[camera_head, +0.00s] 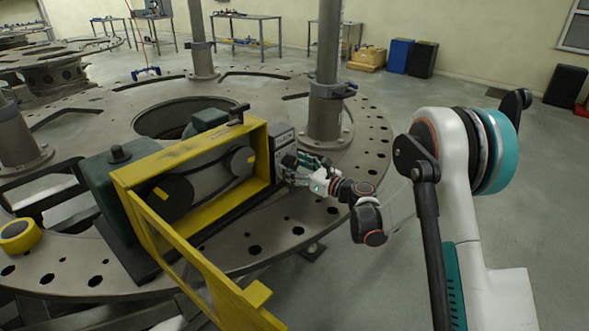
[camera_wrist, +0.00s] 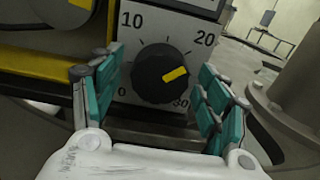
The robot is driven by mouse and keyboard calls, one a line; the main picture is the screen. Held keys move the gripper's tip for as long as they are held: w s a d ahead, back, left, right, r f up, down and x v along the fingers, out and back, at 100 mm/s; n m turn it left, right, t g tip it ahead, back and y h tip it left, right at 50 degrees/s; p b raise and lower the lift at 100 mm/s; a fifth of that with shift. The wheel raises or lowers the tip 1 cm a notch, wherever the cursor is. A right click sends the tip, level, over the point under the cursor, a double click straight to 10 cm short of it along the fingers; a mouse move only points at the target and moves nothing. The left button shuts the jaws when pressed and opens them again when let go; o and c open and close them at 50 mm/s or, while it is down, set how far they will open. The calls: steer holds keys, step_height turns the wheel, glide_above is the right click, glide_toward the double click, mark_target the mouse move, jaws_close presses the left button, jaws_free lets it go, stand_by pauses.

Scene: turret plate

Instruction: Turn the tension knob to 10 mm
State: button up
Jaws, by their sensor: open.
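The tension knob (camera_wrist: 160,74) is a round black dial with a yellow pointer mark, on a grey panel (camera_wrist: 150,22) printed 0, 10, 20 and 30. The mark points right and slightly up, between 20 and 30. My gripper (camera_wrist: 161,80) is open, with one teal-padded finger left of the knob and one right of it. Gaps show between the fingers and the knob, and nothing is held. In the head view the panel (camera_head: 283,137) sits at the right end of the yellow-framed belt unit (camera_head: 190,180), with my gripper (camera_head: 296,163) facing it; the knob is hidden there.
The unit stands on a large round metal plate (camera_head: 375,140) with holes. A grey post (camera_head: 325,90) rises behind the panel, close to my gripper. An open yellow guard (camera_head: 195,262) extends toward the front. A yellow roll-like object (camera_head: 19,236) lies at left.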

steer(key=c, duration=1.1)
steer(key=shift+o, duration=0.2)
steer(key=shift+n, duration=0.4)
steer(key=n, duration=0.3)
steer(key=shift+n, duration=0.4)
steer(key=n, duration=1.3)
